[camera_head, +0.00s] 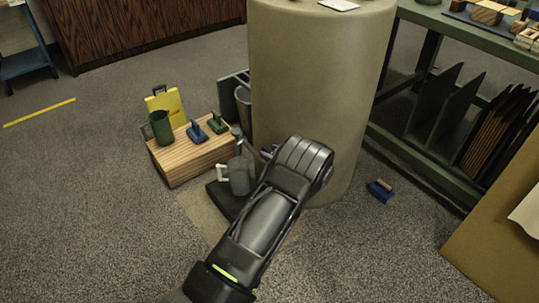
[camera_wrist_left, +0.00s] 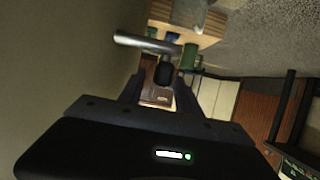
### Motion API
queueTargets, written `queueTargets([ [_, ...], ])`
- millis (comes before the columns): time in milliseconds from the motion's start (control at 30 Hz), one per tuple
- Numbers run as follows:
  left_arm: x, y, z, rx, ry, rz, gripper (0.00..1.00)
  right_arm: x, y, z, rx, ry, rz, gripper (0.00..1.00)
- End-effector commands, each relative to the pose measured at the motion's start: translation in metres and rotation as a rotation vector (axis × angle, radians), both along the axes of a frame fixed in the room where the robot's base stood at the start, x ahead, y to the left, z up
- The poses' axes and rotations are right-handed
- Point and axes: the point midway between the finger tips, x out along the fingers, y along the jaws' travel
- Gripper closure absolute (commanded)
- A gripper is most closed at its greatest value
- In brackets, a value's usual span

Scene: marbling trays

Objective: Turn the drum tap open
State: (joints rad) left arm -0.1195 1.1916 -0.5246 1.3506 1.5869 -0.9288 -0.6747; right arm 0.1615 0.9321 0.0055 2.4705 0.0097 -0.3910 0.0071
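The large beige drum (camera_head: 305,90) stands upright on the floor in the head view. My left gripper (camera_head: 267,154) is close against its lower left side, fingers mostly hidden by my own wrist. In the left wrist view the drum tap (camera_wrist_left: 164,72) shows as a dark stem with a grey metal bar across its top. My left gripper (camera_wrist_left: 161,93) is open there, with one finger on each side of the stem; I cannot tell whether they touch it. A grey jug (camera_head: 239,178) with a white handle stands by the drum on a dark base. My right gripper is not in view.
A blue brush (camera_head: 380,190) lies on the floor at right, near a green rack (camera_head: 420,160). The front left floor is clear.

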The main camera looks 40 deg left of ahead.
Motion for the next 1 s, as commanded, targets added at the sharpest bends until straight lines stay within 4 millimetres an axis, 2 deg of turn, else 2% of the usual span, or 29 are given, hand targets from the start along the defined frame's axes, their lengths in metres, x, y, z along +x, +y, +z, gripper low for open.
queueTargets([
  [133, 0.0033, 0.0098, -0.0053, 0.0, 0.0, -0.001, 0.6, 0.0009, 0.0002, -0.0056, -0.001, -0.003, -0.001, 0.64],
  [400, 0.0036, 0.0113, -0.0047, 0.0, 0.001, -0.001, 0.6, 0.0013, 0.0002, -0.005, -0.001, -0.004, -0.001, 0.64],
  [900, 0.0035, 0.0111, -0.0046, 0.0, 0.0, -0.001, 1.0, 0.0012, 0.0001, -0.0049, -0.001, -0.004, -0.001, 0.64],
  [1000, 0.0036, 0.011, -0.0046, 0.0, 0.0, -0.001, 1.0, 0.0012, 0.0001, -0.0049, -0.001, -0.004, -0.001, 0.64],
])
